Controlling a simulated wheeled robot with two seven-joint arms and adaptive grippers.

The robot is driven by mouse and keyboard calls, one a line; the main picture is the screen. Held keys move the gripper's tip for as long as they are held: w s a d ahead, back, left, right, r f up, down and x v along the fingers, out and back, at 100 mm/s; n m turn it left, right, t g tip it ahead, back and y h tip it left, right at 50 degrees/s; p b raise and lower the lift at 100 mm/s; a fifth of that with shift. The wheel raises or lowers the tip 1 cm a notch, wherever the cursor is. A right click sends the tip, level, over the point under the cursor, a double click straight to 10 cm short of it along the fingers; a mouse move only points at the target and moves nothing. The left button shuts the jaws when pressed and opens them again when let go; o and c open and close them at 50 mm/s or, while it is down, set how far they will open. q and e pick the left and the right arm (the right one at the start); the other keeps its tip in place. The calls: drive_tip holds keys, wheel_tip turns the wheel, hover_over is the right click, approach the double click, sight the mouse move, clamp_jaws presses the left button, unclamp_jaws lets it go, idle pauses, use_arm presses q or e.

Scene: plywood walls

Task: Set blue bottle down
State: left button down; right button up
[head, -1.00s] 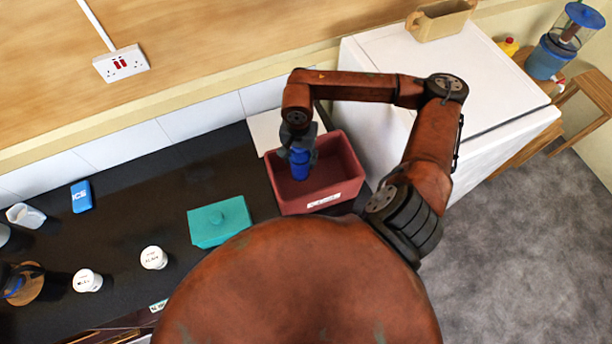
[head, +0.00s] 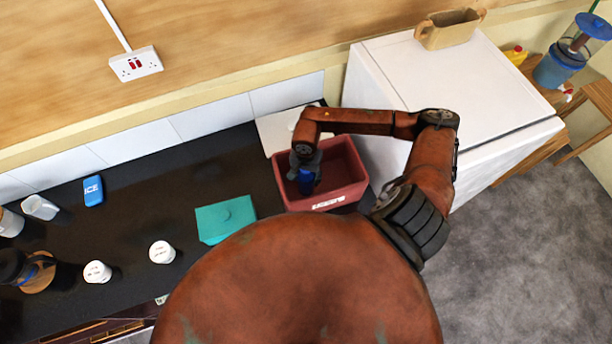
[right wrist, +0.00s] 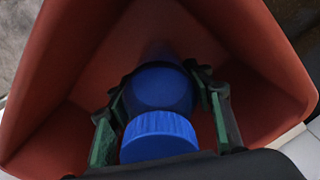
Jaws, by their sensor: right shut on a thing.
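The blue bottle (head: 306,181) is between the fingers of my right gripper (head: 304,170), inside the red bin (head: 346,165) on the black counter. In the right wrist view the bottle's ribbed blue cap (right wrist: 160,134) faces the camera, and the fingers of my right gripper (right wrist: 165,112) are shut on the bottle from both sides. The red walls of the bin (right wrist: 250,50) surround it there. The bottle's base is hidden, so I cannot tell whether it touches the bin floor. My left gripper is not in view.
A teal box (head: 226,219) stands left of the bin. Two white-lidded jars (head: 162,252), a blue ice pack (head: 93,191) and a coffee pot (head: 22,270) are further left. A white appliance (head: 450,85) stands close on the bin's right. A pale board (head: 277,130) lies behind it.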

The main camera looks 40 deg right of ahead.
drive_tip(key=shift+f+b, duration=0.15)
drive_tip(key=shift+b, duration=0.15)
drive_tip(key=o, duration=1.5)
drive_tip(key=shift+c, duration=0.2)
drive_tip(key=shift+r, duration=0.4)
wheel_tip(320, 180, up, 10)
drive_tip(key=b, duration=0.3)
drive_tip(key=shift+r, duration=0.8)
